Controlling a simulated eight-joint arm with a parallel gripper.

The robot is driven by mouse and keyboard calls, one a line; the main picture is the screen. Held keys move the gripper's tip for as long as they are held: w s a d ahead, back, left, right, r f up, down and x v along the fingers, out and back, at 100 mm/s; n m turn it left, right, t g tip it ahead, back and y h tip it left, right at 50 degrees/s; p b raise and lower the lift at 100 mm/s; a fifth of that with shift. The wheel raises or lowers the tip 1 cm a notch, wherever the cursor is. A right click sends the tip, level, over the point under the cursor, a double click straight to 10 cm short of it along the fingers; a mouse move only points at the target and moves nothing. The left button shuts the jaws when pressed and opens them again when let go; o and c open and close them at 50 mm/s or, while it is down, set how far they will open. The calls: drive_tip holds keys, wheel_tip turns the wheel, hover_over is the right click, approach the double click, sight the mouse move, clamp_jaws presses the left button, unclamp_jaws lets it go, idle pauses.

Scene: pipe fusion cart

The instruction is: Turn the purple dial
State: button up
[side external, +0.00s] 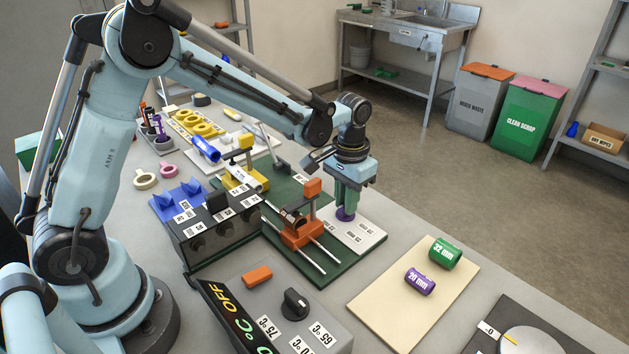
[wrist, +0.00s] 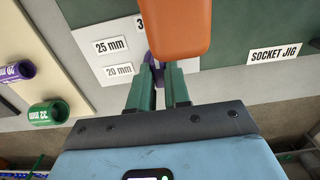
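My gripper (side external: 346,203) points down over the white labelled plate (side external: 368,238) on the green board. Its green fingers are closed around a small purple piece (side external: 345,215), which shows as a rounded end below the fingertips. In the wrist view the purple piece (wrist: 153,62) sits between the two fingers (wrist: 158,76), partly hidden by them and by an orange block. I cannot tell whether it touches the plate. The only clear dial is a black knob (side external: 295,304) on the grey heater box (side external: 258,281); I see no knob that is plainly purple.
An orange clamp (side external: 303,232) with metal rods stands just left of my gripper; its orange top (wrist: 176,25) is close in the wrist view. A beige board (side external: 385,317) holds a purple 20 mm pipe (side external: 419,282) and a green 32 mm pipe (side external: 444,253). A grey round gauge is at lower right.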

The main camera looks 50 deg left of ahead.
clamp_jaws()
drive_tip(key=n, duration=0.4)
drive_tip(key=shift+n, duration=2.3)
drive_tip(key=o, duration=0.7)
unclamp_jaws()
drive_tip(key=shift+o, duration=0.2)
drive_tip(key=shift+r, duration=0.1)
wheel_tip(320, 180, up, 12)
